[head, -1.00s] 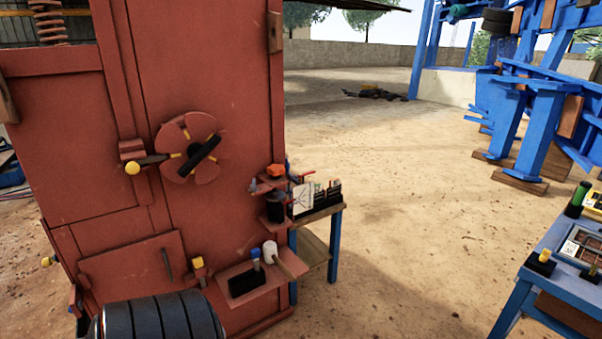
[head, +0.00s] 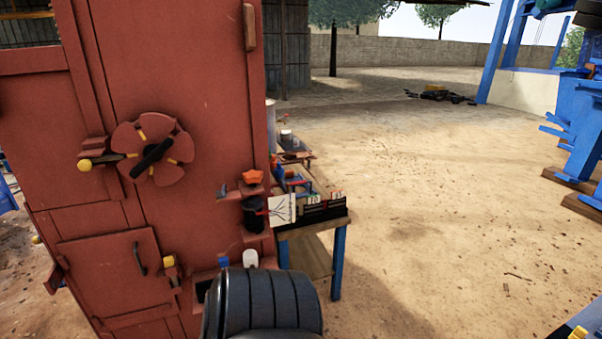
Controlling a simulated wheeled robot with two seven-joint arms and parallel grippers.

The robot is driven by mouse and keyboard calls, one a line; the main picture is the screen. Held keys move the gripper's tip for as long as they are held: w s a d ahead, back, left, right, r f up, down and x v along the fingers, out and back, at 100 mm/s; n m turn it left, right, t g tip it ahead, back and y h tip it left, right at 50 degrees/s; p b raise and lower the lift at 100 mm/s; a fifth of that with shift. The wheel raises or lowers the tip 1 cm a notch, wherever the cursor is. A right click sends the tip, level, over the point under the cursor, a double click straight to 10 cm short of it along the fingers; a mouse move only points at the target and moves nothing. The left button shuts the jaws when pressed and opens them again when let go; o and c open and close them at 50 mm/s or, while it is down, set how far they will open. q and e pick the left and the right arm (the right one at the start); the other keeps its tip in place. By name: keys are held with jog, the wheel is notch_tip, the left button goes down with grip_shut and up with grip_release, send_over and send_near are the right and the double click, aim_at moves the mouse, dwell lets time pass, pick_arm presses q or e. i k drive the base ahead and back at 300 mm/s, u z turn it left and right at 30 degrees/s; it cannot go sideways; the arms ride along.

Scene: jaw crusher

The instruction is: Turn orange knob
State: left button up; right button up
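The orange knob (head: 252,177) is a small lobed handle. It sits on a small red bracket at the right edge of the tall red machine panel (head: 215,90), in the middle of the head view. A black cylinder (head: 254,214) is just below it. Neither of my grippers shows in the head view, so their distance from the knob cannot be told.
A red handwheel (head: 152,150) and a yellow-tipped lever (head: 85,166) are on the panel left of the knob. A workbench with blue legs (head: 338,262) stands close behind and right of the knob. Open sandy ground (head: 440,220) lies to the right. Blue steelwork (head: 590,130) is at far right.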

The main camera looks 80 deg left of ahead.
aim_at(253, 177)
jog(key=u, duration=0.25)
jog(key=i, duration=1.1)
jog(key=u, duration=1.5)
jog(key=i, duration=0.8)
jog(key=u, duration=0.85)
